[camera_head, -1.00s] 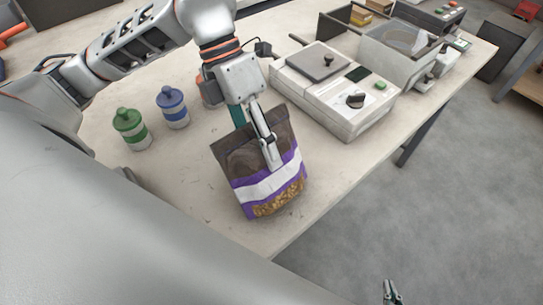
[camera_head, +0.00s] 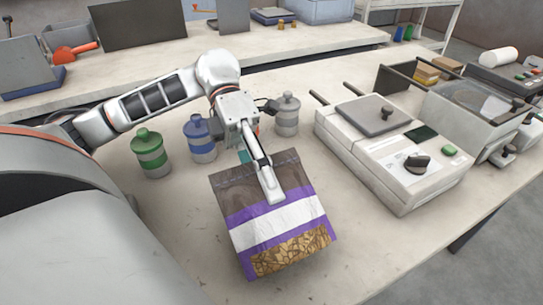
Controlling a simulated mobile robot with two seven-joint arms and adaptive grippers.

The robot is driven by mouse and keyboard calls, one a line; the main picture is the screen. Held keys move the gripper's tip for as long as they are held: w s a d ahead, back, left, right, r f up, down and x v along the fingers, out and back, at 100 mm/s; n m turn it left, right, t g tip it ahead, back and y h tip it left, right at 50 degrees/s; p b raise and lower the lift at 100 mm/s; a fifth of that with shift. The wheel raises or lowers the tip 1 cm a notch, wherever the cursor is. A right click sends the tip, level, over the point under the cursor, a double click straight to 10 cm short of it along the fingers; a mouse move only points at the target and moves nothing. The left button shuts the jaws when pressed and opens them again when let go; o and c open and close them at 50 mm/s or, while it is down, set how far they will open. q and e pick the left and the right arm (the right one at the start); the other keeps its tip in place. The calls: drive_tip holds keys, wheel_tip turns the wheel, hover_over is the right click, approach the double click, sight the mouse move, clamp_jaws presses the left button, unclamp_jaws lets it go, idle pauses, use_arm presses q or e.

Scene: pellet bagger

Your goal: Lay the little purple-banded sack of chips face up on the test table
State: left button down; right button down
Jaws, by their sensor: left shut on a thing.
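The purple-banded sack (camera_head: 280,228) has a dark brown top, a white label between purple bands and a lower window showing golden-brown chips. It is tilted, with its labelled face toward the camera, over the front part of the pale table (camera_head: 330,280). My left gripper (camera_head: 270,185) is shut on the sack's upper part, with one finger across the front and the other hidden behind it. I cannot tell whether the sack's lower edge touches the table. My right gripper is out of view.
Green-banded (camera_head: 151,153), blue-banded (camera_head: 200,139) and grey (camera_head: 287,115) canisters stand behind the sack. A white machine (camera_head: 395,155) with a knob stands to the right, more equipment (camera_head: 480,115) beyond it. A second bench (camera_head: 170,70) runs along the back.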

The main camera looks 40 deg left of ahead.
use_arm(q)
drive_tip(key=shift+r, duration=0.1)
drive_tip(key=c, duration=1.1)
unclamp_jaws()
drive_tip(key=v, duration=1.2)
